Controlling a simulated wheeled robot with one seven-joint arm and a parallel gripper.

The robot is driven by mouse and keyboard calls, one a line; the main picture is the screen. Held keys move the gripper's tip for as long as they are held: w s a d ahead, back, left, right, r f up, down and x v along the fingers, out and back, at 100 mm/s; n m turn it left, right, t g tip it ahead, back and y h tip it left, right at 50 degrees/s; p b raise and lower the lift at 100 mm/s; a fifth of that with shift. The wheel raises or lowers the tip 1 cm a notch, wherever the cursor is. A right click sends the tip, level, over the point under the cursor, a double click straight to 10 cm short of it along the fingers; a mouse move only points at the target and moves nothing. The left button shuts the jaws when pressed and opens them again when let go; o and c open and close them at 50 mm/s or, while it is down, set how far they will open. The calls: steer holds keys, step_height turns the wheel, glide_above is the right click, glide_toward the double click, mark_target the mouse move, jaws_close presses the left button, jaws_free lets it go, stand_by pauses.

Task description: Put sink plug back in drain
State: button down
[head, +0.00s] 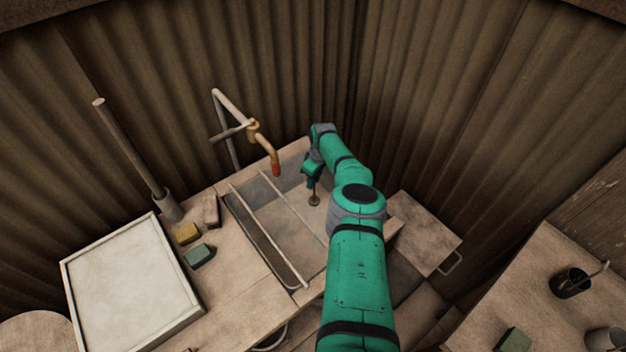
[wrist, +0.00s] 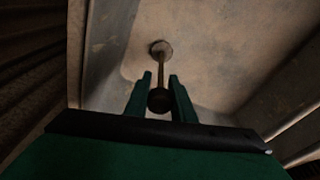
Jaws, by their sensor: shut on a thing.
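The sink plug (wrist: 159,98) has a dark round knob at the near end of a thin brownish stem. My gripper (wrist: 161,82) is shut on it, with one green finger on each side of the knob. The stem runs to a round brownish disc (wrist: 160,49) on the basin floor; I cannot tell plug disc from drain there, or whether the plug is seated. In the head view my gripper (head: 312,176) points down into the sink basin (head: 285,228), and the disc (head: 314,200) shows just below it near the back right.
Two pale rails (head: 262,236) cross the basin's left part. A bent tap with a red tip (head: 275,170) hangs over its back. Yellow (head: 187,233) and green (head: 200,255) blocks lie on the left counter beside a white framed tray (head: 70,268). Corrugated walls close in behind.

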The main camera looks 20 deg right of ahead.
steer(key=c, duration=1.4)
jaws_free()
steer(key=shift+c, duration=0.2)
steer(key=r, duration=0.3)
steer(key=s+r, duration=0.1)
steer(key=r, duration=0.3)
steer(key=d+r, duration=0.1)
steer(key=r, duration=0.2)
steer(key=shift+s+r, duration=0.15)
steer(key=shift+r, duration=0.2)
steer(key=shift+f, duration=0.1)
